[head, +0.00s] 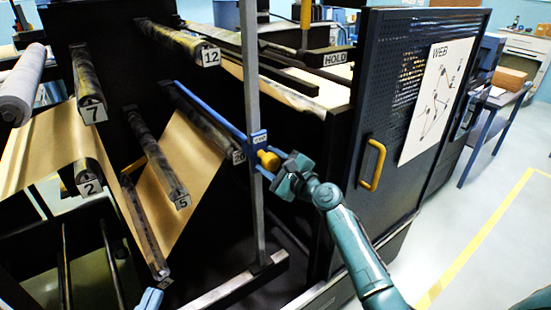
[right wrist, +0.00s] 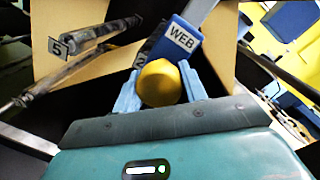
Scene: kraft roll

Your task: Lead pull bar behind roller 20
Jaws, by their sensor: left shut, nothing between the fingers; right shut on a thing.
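The blue pull bar (head: 212,110) runs alongside roller 20 (head: 205,118), on its right in the head view. Its near end is a blue block marked WEB (head: 258,139) with a yellow knob (head: 268,160). My right gripper (head: 277,176) is shut on the knob; in the right wrist view its pale blue fingers flank the knob (right wrist: 160,83). Tan kraft paper (head: 188,150) rises from the low roller toward roller 20. Only the tip of my left gripper (head: 150,299) shows at the bottom edge, shut and empty.
A grey upright post (head: 252,90) stands beside the WEB block. Rollers 12 (head: 185,38), 7 (head: 87,80), 2 (head: 88,172) and 5 (head: 158,160) stick out nearby. A dark door with a yellow handle (head: 373,165) stands right of my right gripper. Floor at far right is clear.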

